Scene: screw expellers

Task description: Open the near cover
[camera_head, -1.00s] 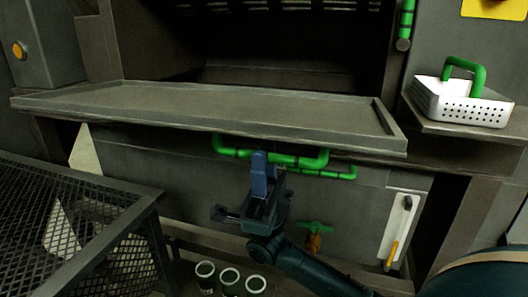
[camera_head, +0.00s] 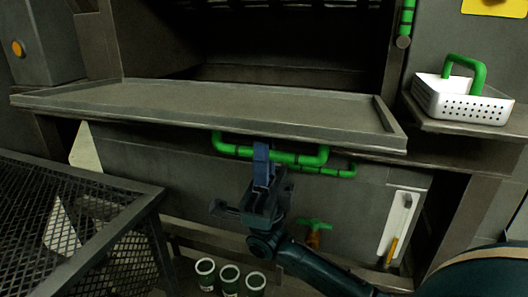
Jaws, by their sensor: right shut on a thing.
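A green bar handle (camera_head: 307,160) shows below the front lip of a wide grey tray-like panel (camera_head: 225,102). I cannot tell for certain whether this panel or the grey front face (camera_head: 340,195) under it is the near cover. My right gripper (camera_head: 262,155) points up at the handle and is shut on it; its blue finger crosses in front of the bar and hides part of it. A second thin green bar (camera_head: 340,172) runs just behind and below. My left gripper is not in view.
A white perforated basket (camera_head: 460,104) with a green handle stands on a ledge at the right. A black mesh table (camera_head: 60,215) fills the lower left. Several small cans (camera_head: 230,278) stand low in front. A green valve handle (camera_head: 313,223) is right of my wrist.

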